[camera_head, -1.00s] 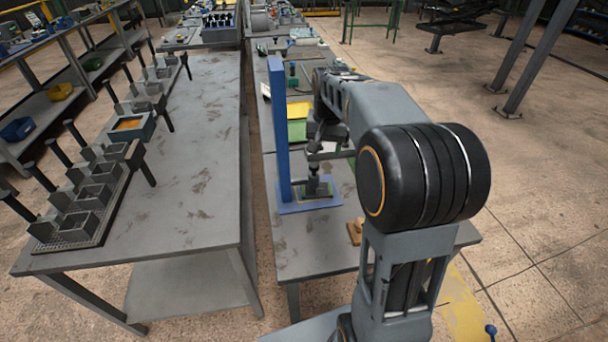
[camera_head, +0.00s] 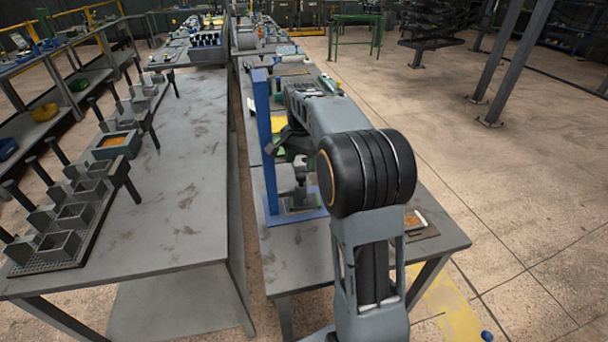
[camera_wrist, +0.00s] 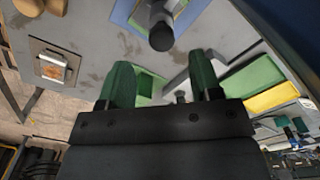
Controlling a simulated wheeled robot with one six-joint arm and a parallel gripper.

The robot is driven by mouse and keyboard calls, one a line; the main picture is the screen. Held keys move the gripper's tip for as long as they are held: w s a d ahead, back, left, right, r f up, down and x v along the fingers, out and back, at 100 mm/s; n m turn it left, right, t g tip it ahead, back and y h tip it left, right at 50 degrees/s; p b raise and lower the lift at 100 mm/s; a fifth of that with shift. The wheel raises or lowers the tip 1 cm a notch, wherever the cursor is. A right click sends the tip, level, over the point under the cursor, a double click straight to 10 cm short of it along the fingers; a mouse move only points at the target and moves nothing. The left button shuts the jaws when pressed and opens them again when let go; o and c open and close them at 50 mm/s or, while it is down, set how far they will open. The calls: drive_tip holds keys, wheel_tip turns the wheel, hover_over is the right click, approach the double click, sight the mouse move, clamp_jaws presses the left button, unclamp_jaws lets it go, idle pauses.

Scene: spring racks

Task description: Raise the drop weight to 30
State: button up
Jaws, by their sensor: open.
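A tall blue post (camera_head: 264,140) stands on a blue base plate (camera_head: 274,219) on the right-hand bench. A grey piece, apparently the drop weight (camera_head: 299,196), stands low over the base beside the post, partly hidden by my arm. In the wrist view a grey cylinder with a dark rounded end (camera_wrist: 161,35) rises from the blue-edged base, beyond my fingertips; I cannot tell whether it is the weight's handle. My gripper (camera_wrist: 161,66) has two green fingers spread apart with nothing between them. In the head view it is mostly hidden near the post. No scale reading is legible.
A small tray with brown pieces (camera_wrist: 52,68) lies on the bench; it also shows right of my arm (camera_head: 414,219). Green (camera_wrist: 250,80) and yellow (camera_wrist: 272,100) sheets lie behind the post. The left bench (camera_head: 185,215) carries a row of grey holders with dark rods.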

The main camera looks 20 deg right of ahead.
sight(301, 176)
drive_tip(key=shift+f, duration=2.7)
